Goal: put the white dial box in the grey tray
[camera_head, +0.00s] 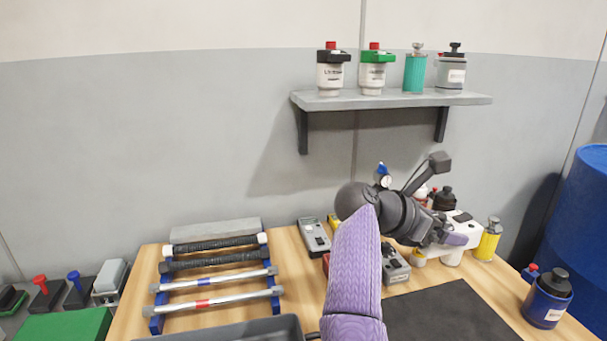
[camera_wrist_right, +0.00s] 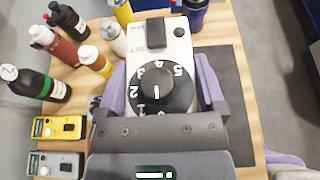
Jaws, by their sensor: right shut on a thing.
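The white dial box (camera_head: 462,229) is at the right of the table in the head view. In the right wrist view the white dial box (camera_wrist_right: 153,39) shows its black numbered dial. My right gripper (camera_head: 452,238) is shut on it, with a purple finger on each side; the gripper also shows in the wrist view (camera_wrist_right: 161,88). I cannot tell whether the box is clear of the table. My left gripper is not in view.
A rack of rods (camera_head: 215,283) stands left of my right arm. Grey meters (camera_head: 314,236) and several bottles crowd the table's back. A dark mat (camera_head: 440,312) lies bare in front. A blue jar (camera_head: 547,299) stands at right. A shelf (camera_head: 390,98) hangs above.

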